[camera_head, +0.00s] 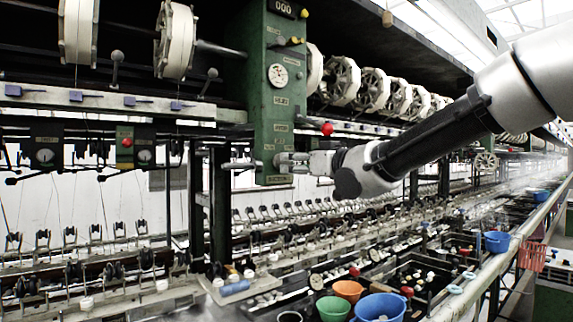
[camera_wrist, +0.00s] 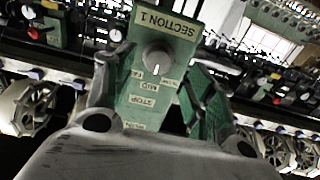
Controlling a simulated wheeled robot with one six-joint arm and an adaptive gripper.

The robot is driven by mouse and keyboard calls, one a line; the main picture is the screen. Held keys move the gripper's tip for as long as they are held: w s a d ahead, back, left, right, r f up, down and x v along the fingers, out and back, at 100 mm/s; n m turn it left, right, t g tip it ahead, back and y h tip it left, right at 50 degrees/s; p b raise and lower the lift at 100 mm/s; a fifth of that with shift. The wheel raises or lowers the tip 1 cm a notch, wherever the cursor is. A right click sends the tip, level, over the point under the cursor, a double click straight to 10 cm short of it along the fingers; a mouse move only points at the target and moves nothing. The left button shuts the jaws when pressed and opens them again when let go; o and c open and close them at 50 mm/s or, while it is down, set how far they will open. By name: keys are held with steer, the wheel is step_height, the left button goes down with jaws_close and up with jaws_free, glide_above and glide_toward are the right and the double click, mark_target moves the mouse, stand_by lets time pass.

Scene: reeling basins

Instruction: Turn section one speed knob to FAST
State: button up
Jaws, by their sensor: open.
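The speed knob (camera_wrist: 156,57) is a round grey knob on a green panel (camera_wrist: 128,108) marked SECTION 1 in the wrist view. Its pale pointer line seems to face the MED label (camera_wrist: 153,85), with partly readable FAST and SLOW labels on either side. My gripper (camera_wrist: 158,82) is open, with one finger on each side of the panel; no contact with the knob is visible. In the head view my gripper (camera_head: 290,162) is at the lower part of the green column (camera_head: 262,115), and the knob cannot be made out clearly there.
A red ball knob (camera_head: 327,128) stands just above my gripper. A round gauge (camera_head: 278,75) sits higher on the column. White reels (camera_head: 340,80) line the frame behind. Below are an orange bowl (camera_head: 349,290) and a blue basin (camera_head: 380,307).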

mark_target(286, 163)
steer(key=x, duration=0.5)
steer(key=shift+w, duration=0.1)
steer(key=shift+c, duration=0.3)
steer(key=c, duration=1)
